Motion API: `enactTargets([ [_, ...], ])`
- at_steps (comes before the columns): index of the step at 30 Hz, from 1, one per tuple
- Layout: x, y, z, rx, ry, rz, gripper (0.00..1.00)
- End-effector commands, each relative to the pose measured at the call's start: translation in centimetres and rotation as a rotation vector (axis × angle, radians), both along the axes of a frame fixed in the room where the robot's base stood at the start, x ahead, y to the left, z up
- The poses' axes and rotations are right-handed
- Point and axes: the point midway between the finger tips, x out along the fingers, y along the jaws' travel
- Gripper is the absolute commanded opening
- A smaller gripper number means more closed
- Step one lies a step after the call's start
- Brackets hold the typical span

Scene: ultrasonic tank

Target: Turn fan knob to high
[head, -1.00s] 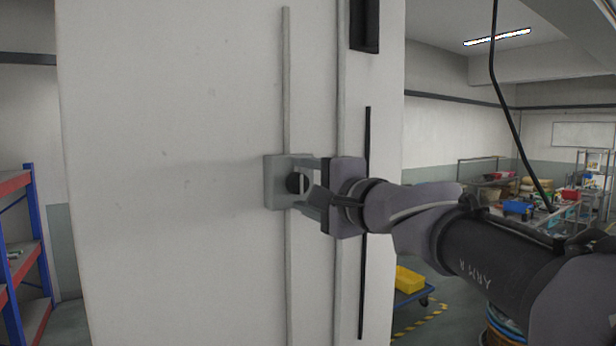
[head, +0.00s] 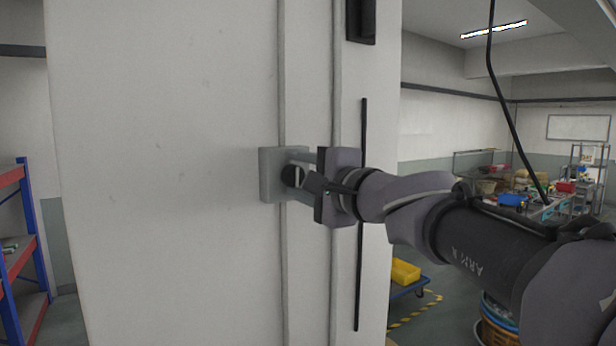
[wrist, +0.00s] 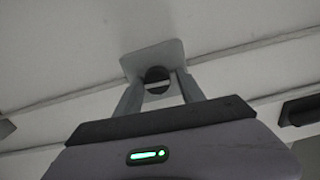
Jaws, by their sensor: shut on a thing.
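The fan knob (head: 290,176) is a round black knob with a pale bar across it, on a grey wall box (head: 270,176) fixed to the pale pillar. My gripper (head: 297,175) reaches it from the right and is shut on the knob. In the wrist view the knob (wrist: 157,80) sits between the two grey fingers of my gripper (wrist: 160,92), in front of the box plate (wrist: 150,57). The pale bar lies roughly level there. Any setting marks on the box are too small or hidden to read.
Thin conduits run up the pillar (head: 170,180) behind the box. A dark box (head: 361,20) is mounted above right. A red and blue shelf (head: 22,250) stands at left. A yellow bin (head: 405,271) on a blue cart is below right.

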Motion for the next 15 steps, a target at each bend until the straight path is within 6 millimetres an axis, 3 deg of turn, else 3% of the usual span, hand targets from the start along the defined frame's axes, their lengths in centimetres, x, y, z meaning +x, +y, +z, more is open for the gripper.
enactTargets([
  [1,0.21,0.02,-0.97,0.01,0.025,0.0,0.06],
  [15,0.27,0.07,-1.08,0.34,0.252,0.0,0.06],
])
